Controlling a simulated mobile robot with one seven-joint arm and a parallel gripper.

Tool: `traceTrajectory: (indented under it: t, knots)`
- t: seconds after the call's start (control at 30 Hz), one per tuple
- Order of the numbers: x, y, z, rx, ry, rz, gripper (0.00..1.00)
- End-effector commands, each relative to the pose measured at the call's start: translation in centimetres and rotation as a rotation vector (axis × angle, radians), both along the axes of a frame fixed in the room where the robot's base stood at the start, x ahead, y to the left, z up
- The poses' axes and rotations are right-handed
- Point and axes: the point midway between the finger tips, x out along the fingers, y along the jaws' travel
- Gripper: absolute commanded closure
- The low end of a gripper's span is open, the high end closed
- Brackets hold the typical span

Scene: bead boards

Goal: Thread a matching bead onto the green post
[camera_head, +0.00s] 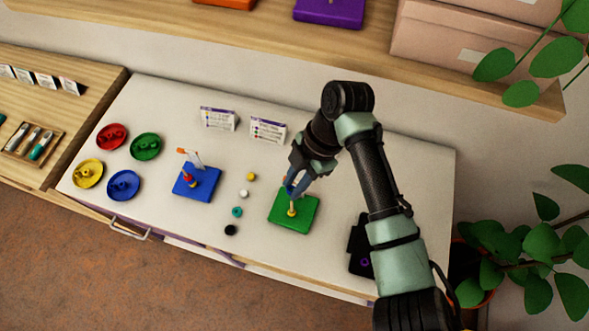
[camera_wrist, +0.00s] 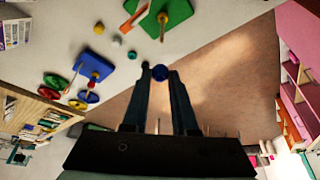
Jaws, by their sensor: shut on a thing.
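The green board (camera_head: 306,199) lies on the white table, and it shows at the top of the wrist view (camera_wrist: 183,14). A post stands on it with a yellow bead (camera_head: 292,211) low down; the wrist view shows an orange-yellow bead (camera_wrist: 163,18) there. My gripper (camera_wrist: 160,75) is shut on a dark blue bead (camera_wrist: 160,73), held between its fingertips. In the head view my gripper (camera_head: 291,190) is over the far left part of the green board, close to the post. The held bead is hard to make out there. In the wrist view it appears apart from the post.
Loose yellow (camera_head: 251,176), white (camera_head: 244,194), teal (camera_head: 237,212) and black (camera_head: 230,230) beads lie left of the green board. Further left are a blue board (camera_head: 205,184) with a red bead and several coloured dishes (camera_head: 145,146). Two cards (camera_head: 218,119) stand behind. A shelf overhangs the back.

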Motion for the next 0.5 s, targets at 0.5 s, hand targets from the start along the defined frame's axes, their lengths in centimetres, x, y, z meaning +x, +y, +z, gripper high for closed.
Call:
traceTrajectory:
  t: [0.5]
  knots:
    - [0.0, -0.1, -4.4, -0.001, 0.000, -0.004, 1.00]
